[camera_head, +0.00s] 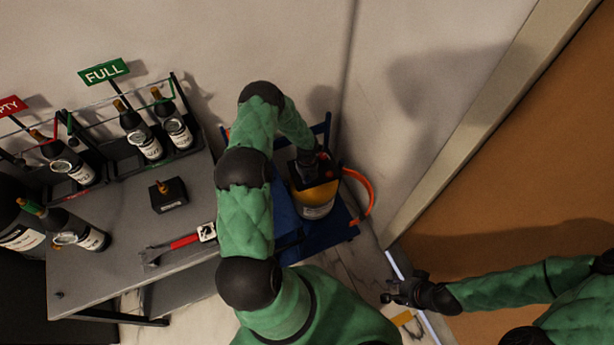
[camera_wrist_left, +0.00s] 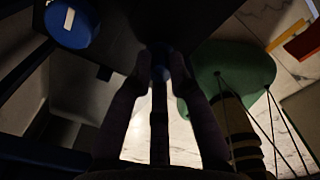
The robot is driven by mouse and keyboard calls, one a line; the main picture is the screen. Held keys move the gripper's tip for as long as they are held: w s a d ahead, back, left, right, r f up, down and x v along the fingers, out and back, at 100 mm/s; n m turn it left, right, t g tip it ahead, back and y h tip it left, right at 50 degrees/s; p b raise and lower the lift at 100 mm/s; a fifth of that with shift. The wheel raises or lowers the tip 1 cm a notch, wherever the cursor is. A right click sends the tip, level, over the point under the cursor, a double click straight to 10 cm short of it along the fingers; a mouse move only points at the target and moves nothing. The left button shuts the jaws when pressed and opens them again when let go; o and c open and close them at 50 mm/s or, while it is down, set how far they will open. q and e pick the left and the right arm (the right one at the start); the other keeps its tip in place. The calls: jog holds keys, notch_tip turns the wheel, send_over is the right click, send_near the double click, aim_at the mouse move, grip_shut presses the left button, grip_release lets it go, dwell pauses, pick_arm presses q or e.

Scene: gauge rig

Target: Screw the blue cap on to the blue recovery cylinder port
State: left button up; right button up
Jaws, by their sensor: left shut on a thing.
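The recovery cylinder (camera_head: 318,212), grey with a yellow shoulder, stands on a blue cart in the middle of the head view. My left gripper (camera_head: 308,166) reaches down over its top, and its arm hides part of the cylinder. In the dark left wrist view my left gripper (camera_wrist_left: 161,78) is shut on a small dark blue piece (camera_wrist_left: 160,62), which looks like the blue cap. Whether it touches a port is too dark to tell. My right gripper (camera_head: 398,291) hangs low at the right, apart from the cylinder, its fingers too small to read.
A grey bench (camera_head: 110,265) at the left carries a red-handled wrench (camera_head: 183,241), a black block (camera_head: 168,195) and racked bottles under a green FULL sign (camera_head: 104,72). An orange hose (camera_head: 368,197) loops beside the cylinder. The wall is close behind; a brown door (camera_head: 530,190) is at the right.

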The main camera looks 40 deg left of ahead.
pick_arm(q)
jog(key=shift+r+m+p, duration=0.1)
jog(key=shift+m+p, duration=0.25)
jog(key=shift+m, duration=0.75)
jog(key=m, duration=0.3)
jog(key=o, duration=0.6)
